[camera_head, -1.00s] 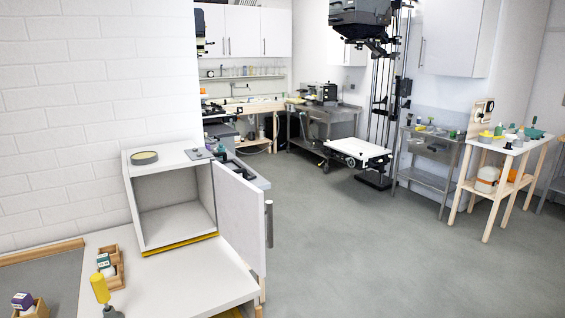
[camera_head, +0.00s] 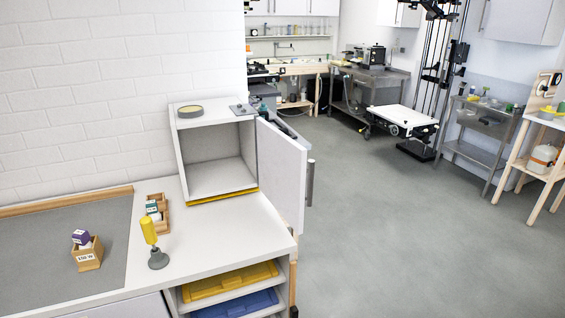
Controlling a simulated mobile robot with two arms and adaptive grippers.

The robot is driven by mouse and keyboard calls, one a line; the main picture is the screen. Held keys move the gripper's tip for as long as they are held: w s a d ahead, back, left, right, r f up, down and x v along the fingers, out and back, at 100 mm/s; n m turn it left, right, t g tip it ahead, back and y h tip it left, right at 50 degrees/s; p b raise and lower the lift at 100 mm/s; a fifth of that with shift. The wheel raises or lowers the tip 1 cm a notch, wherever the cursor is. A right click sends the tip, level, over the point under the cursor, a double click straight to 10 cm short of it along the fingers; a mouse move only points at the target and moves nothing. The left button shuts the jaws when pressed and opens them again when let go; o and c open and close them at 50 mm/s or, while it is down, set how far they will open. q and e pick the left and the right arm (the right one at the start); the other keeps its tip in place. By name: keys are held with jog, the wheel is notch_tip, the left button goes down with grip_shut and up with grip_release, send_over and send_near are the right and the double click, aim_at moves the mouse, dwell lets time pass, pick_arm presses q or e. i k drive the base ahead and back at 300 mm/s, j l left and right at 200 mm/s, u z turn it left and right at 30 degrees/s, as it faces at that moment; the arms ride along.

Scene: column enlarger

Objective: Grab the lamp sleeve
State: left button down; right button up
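I cannot pick out a lamp sleeve for certain in the head view. The tall column enlarger (camera_head: 437,75) stands at the back right, its head cut off by the top edge. A white open-front cabinet (camera_head: 223,178) sits on the near counter with its door (camera_head: 281,172) swung open to the right. The cabinet looks empty inside. A yellow-handled tool with a grey round base (camera_head: 150,232) stands upright on the counter in front of it. Neither of my grippers is in view.
A wooden box (camera_head: 87,255) with small cartons and a wooden rack (camera_head: 157,212) stand on the near counter (camera_head: 215,240). Yellow (camera_head: 230,283) and blue (camera_head: 237,304) trays lie on shelves below. A steel table (camera_head: 483,135) stands at the right. The grey floor (camera_head: 385,225) is clear.

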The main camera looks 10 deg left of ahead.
aim_at(89, 259)
jog(key=i+l+u, duration=0.1)
jog(key=u, duration=0.25)
jog(key=i+l+u, duration=0.1)
jog(key=u, duration=0.25)
jog(key=l+u, duration=0.3)
jog(key=i, duration=0.05)
